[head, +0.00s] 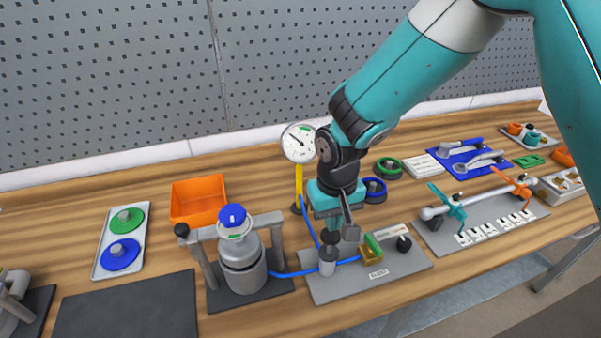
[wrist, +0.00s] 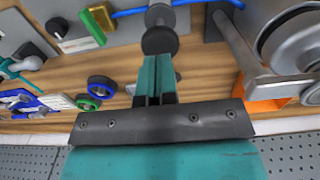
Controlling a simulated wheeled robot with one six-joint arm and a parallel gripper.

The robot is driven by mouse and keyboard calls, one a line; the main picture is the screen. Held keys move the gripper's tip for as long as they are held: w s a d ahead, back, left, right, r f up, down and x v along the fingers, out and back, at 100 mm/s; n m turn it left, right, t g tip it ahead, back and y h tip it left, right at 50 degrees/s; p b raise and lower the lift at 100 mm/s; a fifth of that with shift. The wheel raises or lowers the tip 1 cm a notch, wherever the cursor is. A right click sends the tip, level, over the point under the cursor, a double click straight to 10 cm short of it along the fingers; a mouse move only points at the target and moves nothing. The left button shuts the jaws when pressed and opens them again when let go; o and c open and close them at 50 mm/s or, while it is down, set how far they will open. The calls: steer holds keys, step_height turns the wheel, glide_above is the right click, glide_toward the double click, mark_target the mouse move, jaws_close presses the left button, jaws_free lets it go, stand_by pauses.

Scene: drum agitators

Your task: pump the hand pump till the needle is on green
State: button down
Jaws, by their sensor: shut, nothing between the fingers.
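The hand pump (head: 328,262) stands upright on a grey plate, with a dark round knob (head: 330,238) on top. In the wrist view the knob (wrist: 160,40) lies just beyond my fingertips. My gripper (head: 348,232) is shut and empty, pointing down right by the knob; I cannot tell whether it touches. It also shows in the wrist view (wrist: 157,76). The round white gauge (head: 298,142) stands on a yellow post behind. Its green band is at the upper right; the small needle appears to point up left, off the green.
A blue hose (head: 290,273) joins the pump to a grey canister (head: 242,262) under a frame. A yellow-green block (head: 373,249) and a black knob (head: 404,243) sit right of the pump. An orange bin (head: 197,199) stands behind left. Blue and green rings (head: 388,168) lie behind right.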

mark_target(331, 240)
steer(key=shift+f, duration=0.1)
steer(key=shift+f+b, duration=2.3)
steer(key=shift+f, duration=0.95)
steer(key=shift+r+p, duration=2.6)
steer(key=shift+r, duration=0.75)
steer(key=shift+f, duration=0.1)
steer(key=shift+r+p, duration=0.2)
steer(key=shift+p, duration=0.1)
step_height(331, 240, up, 6)
steer(key=p, duration=0.4)
steer(key=shift+f, duration=0.1)
